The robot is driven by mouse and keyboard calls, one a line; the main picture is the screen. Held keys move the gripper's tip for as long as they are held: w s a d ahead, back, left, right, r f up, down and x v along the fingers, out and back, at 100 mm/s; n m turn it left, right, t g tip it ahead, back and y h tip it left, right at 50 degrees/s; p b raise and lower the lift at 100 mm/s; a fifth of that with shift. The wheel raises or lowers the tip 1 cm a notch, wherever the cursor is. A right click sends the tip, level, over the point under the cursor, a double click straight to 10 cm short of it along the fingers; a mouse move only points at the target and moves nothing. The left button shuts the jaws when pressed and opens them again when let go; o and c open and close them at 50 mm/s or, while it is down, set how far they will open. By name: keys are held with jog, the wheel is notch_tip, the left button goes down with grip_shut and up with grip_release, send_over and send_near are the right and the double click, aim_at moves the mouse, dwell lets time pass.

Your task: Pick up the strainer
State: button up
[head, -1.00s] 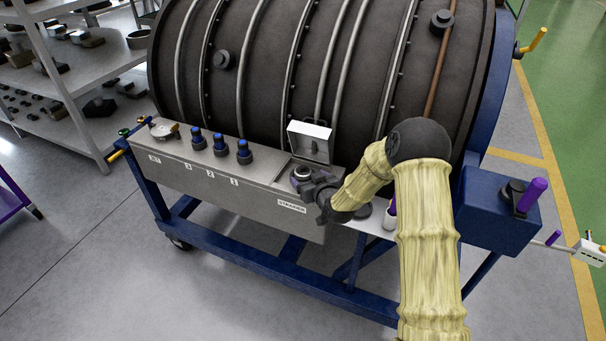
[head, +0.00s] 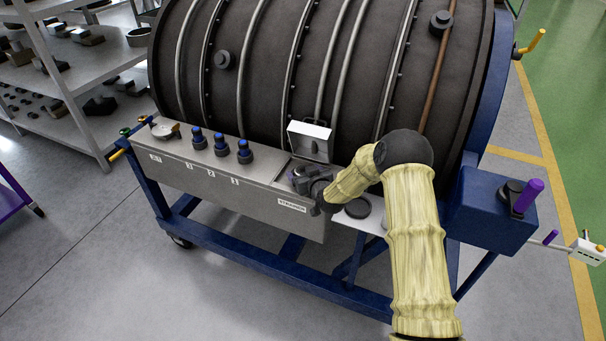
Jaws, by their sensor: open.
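The grey bench box (head: 215,187) on the front of the blue cart carries a label reading STRAINER (head: 292,205) at its right end. Above that label is an opening with its pale hinged lid (head: 310,141) standing up. My gripper (head: 300,177) is at this opening, reaching in from the right, with its jaws open. The strainer itself cannot be made out; my gripper covers most of the opening. I cannot tell whether the fingers touch anything inside.
Several blue-topped fittings (head: 221,146) stand left of the opening. A round gauge-like part (head: 164,129) sits at the box's left end. The large dark ribbed casing (head: 270,70) rises close behind. A black disc (head: 357,208) lies on a small shelf right of the box.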

jog(key=c, duration=1.1)
jog(key=shift+c, duration=0.2)
jog(key=shift+r, duration=0.5)
notch_tip(320, 180, up, 2)
jog(key=shift+r+b, duration=0.1)
jog(key=shift+b, duration=0.4)
jog(key=s+d+b, duration=0.1)
jog(key=s+d, duration=0.3)
jog(key=s, duration=0.4)
jog(key=s+d+b, duration=0.2)
jog(key=s+d, duration=0.1)
jog(key=s, duration=0.5)
jog(key=shift+s+d+r+b, duration=0.2)
jog(key=shift+d+b, duration=0.1)
jog(key=shift+d, duration=0.05)
